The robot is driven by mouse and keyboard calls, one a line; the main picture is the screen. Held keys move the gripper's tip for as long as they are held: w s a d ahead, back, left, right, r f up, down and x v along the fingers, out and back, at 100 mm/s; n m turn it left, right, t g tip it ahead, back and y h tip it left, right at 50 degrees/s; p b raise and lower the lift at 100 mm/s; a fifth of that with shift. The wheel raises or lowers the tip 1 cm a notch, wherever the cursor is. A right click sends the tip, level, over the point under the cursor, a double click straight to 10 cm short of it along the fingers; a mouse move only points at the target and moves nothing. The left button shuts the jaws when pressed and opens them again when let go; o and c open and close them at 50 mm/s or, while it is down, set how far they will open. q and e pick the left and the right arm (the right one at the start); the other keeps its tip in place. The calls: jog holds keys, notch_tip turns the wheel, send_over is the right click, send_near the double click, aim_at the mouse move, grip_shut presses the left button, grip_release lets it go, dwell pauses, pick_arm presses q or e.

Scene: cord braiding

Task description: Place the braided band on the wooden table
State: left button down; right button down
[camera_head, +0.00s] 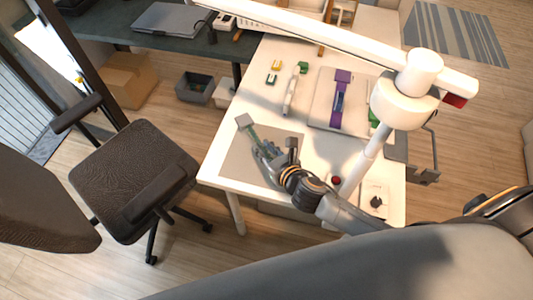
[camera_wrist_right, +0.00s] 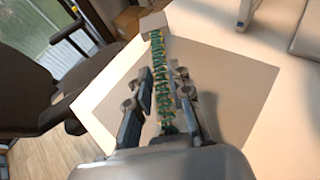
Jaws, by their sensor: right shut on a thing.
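My right gripper (camera_head: 270,153) is shut on the braided band (camera_wrist_right: 160,75), a narrow green and pale plait with a light grey block (camera_head: 244,121) at its far end. In the right wrist view the band runs away from between the fingers (camera_wrist_right: 160,105). The band and gripper are over a grey-beige mat (camera_head: 236,158) on the pale table (camera_head: 213,158); the block reaches the mat's far edge. A shadow lies beside the gripper on the mat. I cannot tell how high the band is above it. My left gripper is not in view.
A board (camera_head: 318,105) with a purple strip (camera_head: 339,90) lies to the right. Small yellow blocks (camera_head: 275,66) and a green part (camera_head: 302,68) lie farther back. A white jointed arm (camera_head: 385,100) reaches over the table. A brown chair (camera_head: 135,170) stands left of it.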

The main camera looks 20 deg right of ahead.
jog(key=shift+w+d+f, duration=0.1)
jog(key=shift+d+f, duration=0.05)
jog(key=shift+f, duration=0.85)
jog(key=shift+w+d+f, duration=0.1)
jog(key=shift+d+f, duration=0.05)
jog(key=shift+f, duration=0.85)
jog(key=shift+f, duration=0.1)
jog(key=c, duration=1.2)
grip_release()
